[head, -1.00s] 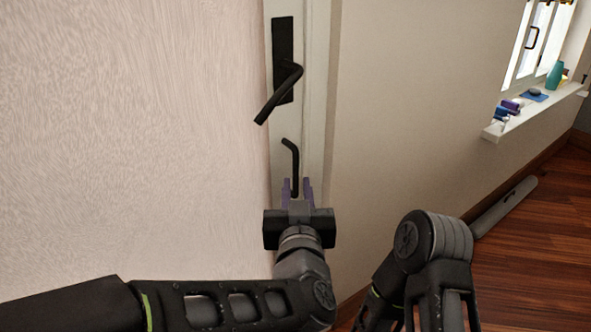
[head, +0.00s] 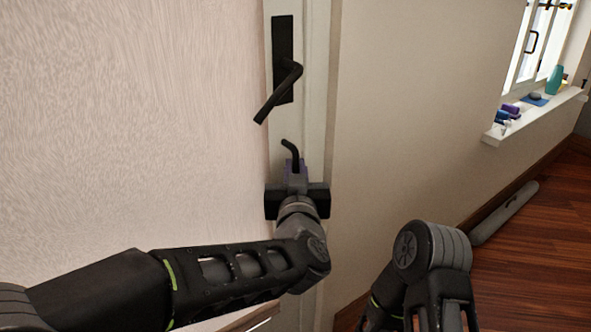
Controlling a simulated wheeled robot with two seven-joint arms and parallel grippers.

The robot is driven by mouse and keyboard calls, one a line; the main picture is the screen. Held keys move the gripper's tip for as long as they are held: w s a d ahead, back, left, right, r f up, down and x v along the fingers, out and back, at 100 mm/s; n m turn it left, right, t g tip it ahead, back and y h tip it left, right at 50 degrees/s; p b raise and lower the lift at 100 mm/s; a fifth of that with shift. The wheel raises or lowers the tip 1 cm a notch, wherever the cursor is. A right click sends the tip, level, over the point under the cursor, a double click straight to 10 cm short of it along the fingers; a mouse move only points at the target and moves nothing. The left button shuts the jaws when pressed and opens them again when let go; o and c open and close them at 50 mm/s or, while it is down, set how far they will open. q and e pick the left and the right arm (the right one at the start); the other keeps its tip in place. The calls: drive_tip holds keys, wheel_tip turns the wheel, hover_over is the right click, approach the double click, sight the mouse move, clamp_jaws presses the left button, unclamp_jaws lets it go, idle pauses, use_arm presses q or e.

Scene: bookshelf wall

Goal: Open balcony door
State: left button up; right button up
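The pale textured door panel (head: 130,120) fills the left of the head view. Beside it is a white upright frame (head: 316,60). A black lever handle (head: 284,85) on a dark plate slants down to the left on this upright. The gripper body hides the rest, so a firm grip cannot be made out. My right arm shows at lower right; its gripper is out of view.
A beige wall (head: 410,120) runs right of the frame. A window sill (head: 535,115) holds several small items, including a teal bottle (head: 554,80). A grey cylindrical object (head: 505,212) lies along the baseboard. The wooden floor (head: 535,270) at right looks clear.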

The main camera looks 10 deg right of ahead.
use_arm(q)
clamp_jaws()
idle(1.0)
